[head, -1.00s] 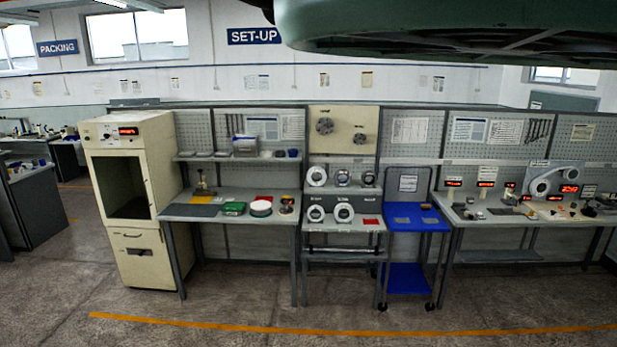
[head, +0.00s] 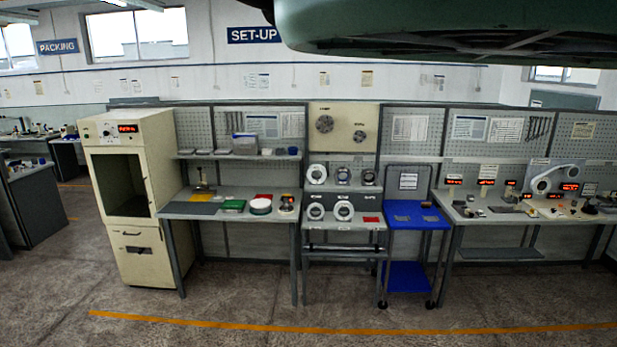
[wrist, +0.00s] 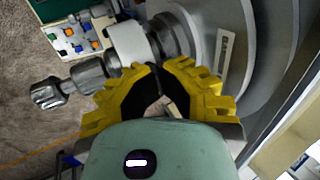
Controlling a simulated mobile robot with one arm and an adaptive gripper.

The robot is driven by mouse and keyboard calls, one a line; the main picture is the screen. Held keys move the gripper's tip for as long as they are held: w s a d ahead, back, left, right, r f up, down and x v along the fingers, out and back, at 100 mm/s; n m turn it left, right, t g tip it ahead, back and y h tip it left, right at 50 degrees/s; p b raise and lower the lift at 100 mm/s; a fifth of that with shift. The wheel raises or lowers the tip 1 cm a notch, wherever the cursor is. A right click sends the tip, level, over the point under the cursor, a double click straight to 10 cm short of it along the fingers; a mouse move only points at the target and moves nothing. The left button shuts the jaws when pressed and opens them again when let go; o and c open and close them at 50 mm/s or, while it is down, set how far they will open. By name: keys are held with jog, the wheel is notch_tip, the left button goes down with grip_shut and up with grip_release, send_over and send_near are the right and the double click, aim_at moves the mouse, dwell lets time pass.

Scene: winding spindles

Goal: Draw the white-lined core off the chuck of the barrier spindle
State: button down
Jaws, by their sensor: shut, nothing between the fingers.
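In the wrist view my gripper (wrist: 158,68) has yellow ribbed fingers, and their tips meet with nothing visible between them. It is close beside a horizontal spindle. A short white sleeve (wrist: 130,43), which looks like the white-lined core, sits around this spindle. A grey metal collar (wrist: 166,35) lies to its right, and a grey chuck-like cylinder (wrist: 89,74) and a knob (wrist: 46,92) lie to its left. I cannot read the label or tell whether fingers and sleeve touch. The gripper is outside the head view.
A tray of small blue and orange pieces (wrist: 78,38) lies beyond the spindle. In the head view, a cream cabinet (head: 140,205), a grey bench (head: 228,208), a rack with several rings (head: 343,211) and a blue trolley (head: 408,214) line the wall. The floor before them is clear.

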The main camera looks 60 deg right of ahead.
jog(key=shift+s+d+f+b, duration=0.15)
jog(key=shift+s+d+b, duration=0.25)
jog(key=shift+s+b, duration=0.35)
jog(key=shift+s+d+f+b, duration=0.15)
jog(key=shift+s+d+b, duration=0.3)
jog(key=shift+b, duration=0.45)
jog(key=shift+a+r, duration=0.1)
jog(key=shift+r, duration=0.1)
dwell(0.5)
jog(key=shift+w+r+p, duration=0.15)
jog(key=shift+r+p, duration=0.25)
jog(key=shift+r, duration=0.35)
jog(key=shift+w+r+p, duration=0.1)
jog(key=shift+r+p, duration=0.25)
jog(key=shift+r, duration=0.35)
